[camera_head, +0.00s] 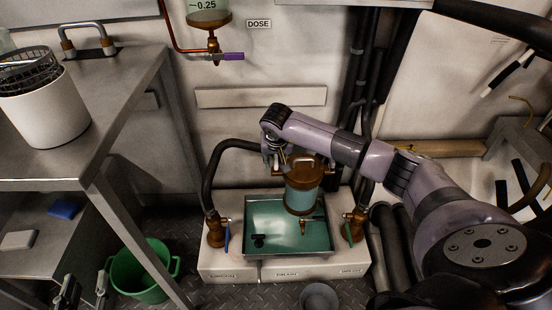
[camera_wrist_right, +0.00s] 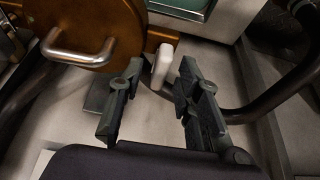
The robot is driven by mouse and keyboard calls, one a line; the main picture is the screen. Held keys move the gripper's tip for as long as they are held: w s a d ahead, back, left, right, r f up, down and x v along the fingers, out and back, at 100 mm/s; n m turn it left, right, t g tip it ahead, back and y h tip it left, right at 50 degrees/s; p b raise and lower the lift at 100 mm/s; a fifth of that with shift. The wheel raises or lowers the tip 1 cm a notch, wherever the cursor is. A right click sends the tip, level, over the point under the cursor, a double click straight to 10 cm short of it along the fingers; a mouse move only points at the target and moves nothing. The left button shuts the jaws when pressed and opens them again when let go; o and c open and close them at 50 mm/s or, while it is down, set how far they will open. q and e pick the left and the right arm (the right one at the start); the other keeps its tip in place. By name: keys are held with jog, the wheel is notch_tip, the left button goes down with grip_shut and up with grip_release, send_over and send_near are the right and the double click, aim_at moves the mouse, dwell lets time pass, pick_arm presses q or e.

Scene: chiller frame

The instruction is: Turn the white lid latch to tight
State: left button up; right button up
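The white lid latch (camera_wrist_right: 161,66) is a small rounded white block beside the edge of the bronze lid (camera_wrist_right: 88,20) in the right wrist view. My right gripper (camera_wrist_right: 160,72) is open, with one dark finger on each side of the latch. I cannot tell whether a finger touches it. In the head view the bronze lid (camera_head: 312,160) tops a teal vessel (camera_head: 304,199), and my right gripper (camera_head: 279,158) is at the lid's left side. The latch is hidden or too small there. My left gripper (camera_head: 84,288) is open and empty at the lower left.
A curved metal handle (camera_wrist_right: 78,55) is on the lid. The vessel stands over a teal tray (camera_head: 272,218) between valves with blue (camera_head: 227,235) and green (camera_head: 348,234) levers. A metal table (camera_head: 115,105) and green bucket (camera_head: 148,280) are at the left.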

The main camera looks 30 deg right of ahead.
grip_shut()
